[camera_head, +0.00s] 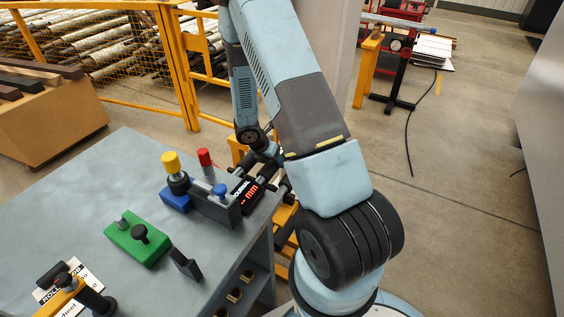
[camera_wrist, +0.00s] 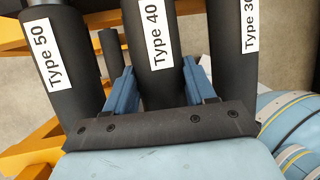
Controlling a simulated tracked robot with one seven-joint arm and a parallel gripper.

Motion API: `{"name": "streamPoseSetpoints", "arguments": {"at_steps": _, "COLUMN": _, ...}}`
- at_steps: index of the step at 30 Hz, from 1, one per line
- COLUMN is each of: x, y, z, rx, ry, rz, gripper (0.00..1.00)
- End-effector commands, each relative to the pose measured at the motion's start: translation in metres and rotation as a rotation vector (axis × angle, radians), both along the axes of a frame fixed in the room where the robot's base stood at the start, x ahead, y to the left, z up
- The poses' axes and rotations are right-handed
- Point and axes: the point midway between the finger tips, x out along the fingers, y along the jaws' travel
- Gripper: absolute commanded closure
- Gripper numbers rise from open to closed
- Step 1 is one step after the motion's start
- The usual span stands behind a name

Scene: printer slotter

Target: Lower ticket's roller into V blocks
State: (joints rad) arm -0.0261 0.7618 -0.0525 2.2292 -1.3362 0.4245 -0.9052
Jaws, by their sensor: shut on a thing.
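In the wrist view my gripper (camera_wrist: 160,88) has its two blue fingers on either side of a dark roller labelled Type 40 (camera_wrist: 157,35) and is shut on it. Rollers labelled Type 50 (camera_wrist: 62,60) and Type 30 (camera_wrist: 240,50) stand on either side, apart from the fingers. In the head view my forearm largely hides the gripper, beyond the bench's right edge. A white ticket (camera_head: 88,275) lies on the bench at lower left, partly covered, its roller type too small to read for certain. I cannot clearly pick out the V blocks.
The grey bench (camera_head: 80,195) carries a green block (camera_head: 138,243), a blue-based fixture with a yellow knob (camera_head: 171,162), and a red-lit display (camera_head: 245,190). Orange rack parts (camera_wrist: 25,160) lie close around the rollers. Yellow fencing (camera_head: 178,65) stands behind.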

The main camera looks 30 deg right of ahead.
Motion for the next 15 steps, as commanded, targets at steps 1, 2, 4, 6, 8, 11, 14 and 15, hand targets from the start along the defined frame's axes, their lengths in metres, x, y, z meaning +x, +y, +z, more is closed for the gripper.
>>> {"name": "streamPoseSetpoints", "arguments": {"at_steps": 1, "x": 0.0024, "y": 0.0020, "z": 0.0002, "rx": 0.003, "ry": -0.004, "rz": 0.003, "gripper": 0.83}}
{"name": "streamPoseSetpoints", "arguments": {"at_steps": 2, "x": 0.0024, "y": 0.0022, "z": 0.0002, "rx": 0.003, "ry": -0.004, "rz": 0.003, "gripper": 0.86}}
{"name": "streamPoseSetpoints", "arguments": {"at_steps": 4, "x": 0.0027, "y": 0.0024, "z": 0.0002, "rx": 0.004, "ry": -0.004, "rz": 0.004, "gripper": 0.93}}
{"name": "streamPoseSetpoints", "arguments": {"at_steps": 6, "x": 0.0029, "y": 0.0026, "z": 0.0002, "rx": 0.005, "ry": -0.005, "rz": 0.005, "gripper": 0.99}}
{"name": "streamPoseSetpoints", "arguments": {"at_steps": 8, "x": 0.0034, "y": 0.0026, "z": 0.0006, "rx": 0.004, "ry": -0.005, "rz": 0.005, "gripper": 1.00}}
{"name": "streamPoseSetpoints", "arguments": {"at_steps": 11, "x": 0.0036, "y": 0.0030, "z": 0.0006, "rx": 0.004, "ry": -0.006, "rz": 0.005, "gripper": 1.00}}
{"name": "streamPoseSetpoints", "arguments": {"at_steps": 14, "x": 0.0039, "y": 0.0032, "z": 0.0014, "rx": 0.005, "ry": -0.007, "rz": 0.006, "gripper": 1.00}}
{"name": "streamPoseSetpoints", "arguments": {"at_steps": 15, "x": 0.0041, "y": 0.0032, "z": 0.0025, "rx": 0.005, "ry": -0.007, "rz": 0.006, "gripper": 1.00}}
